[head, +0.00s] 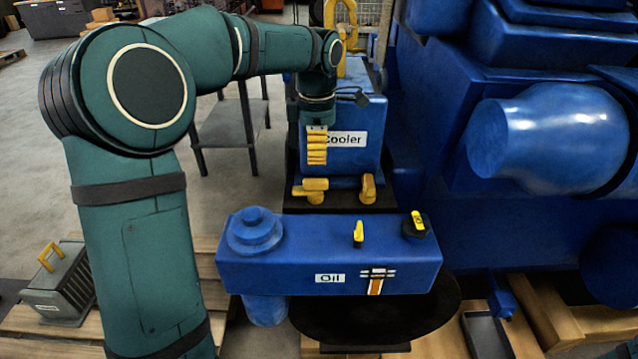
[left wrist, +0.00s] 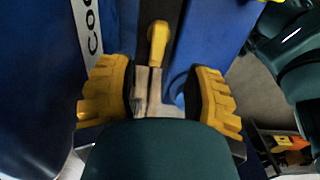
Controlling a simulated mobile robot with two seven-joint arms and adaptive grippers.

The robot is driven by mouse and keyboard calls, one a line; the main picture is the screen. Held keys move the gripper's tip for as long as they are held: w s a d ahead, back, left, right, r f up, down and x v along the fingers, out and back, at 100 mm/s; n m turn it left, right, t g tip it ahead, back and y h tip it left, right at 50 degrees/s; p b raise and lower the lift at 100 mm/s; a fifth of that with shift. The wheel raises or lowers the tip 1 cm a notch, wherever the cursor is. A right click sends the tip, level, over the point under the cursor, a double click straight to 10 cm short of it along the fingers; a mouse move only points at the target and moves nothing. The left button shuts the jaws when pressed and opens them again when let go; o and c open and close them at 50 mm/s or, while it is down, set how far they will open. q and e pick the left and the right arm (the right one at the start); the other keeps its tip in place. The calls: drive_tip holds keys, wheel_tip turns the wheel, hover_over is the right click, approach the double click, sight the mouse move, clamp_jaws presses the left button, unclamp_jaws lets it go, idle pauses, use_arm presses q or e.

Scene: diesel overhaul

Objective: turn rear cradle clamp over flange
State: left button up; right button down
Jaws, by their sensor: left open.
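The blue cooler (head: 345,105) stands upright on a black cradle (head: 345,203). Two yellow clamps sit at its near foot, a left clamp (head: 312,187) and a right clamp (head: 368,187). I cannot tell which is the rear one. My left gripper (head: 316,150) is in front of the cooler's label, just above the left clamp. In the left wrist view, its two ridged yellow fingers (left wrist: 160,97) are wide apart with nothing held. A yellow clamp lever (left wrist: 158,42) shows beyond the gap, apart from both fingers. My right gripper is out of view.
A blue oil box (head: 340,255) with yellow-topped fittings stands close in front of the cradle. The big blue engine (head: 540,130) blocks the right side. A grey table (head: 228,125) stands behind my arm, with open floor around it.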

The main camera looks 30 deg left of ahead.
sight(318, 180)
use_arm(q)
wheel_tip(318, 180, down, 9)
drive_tip(key=shift+w+r+b, duration=0.1)
drive_tip(key=shift+r+b, duration=0.05)
drive_tip(key=shift+b, duration=0.85)
clamp_jaws()
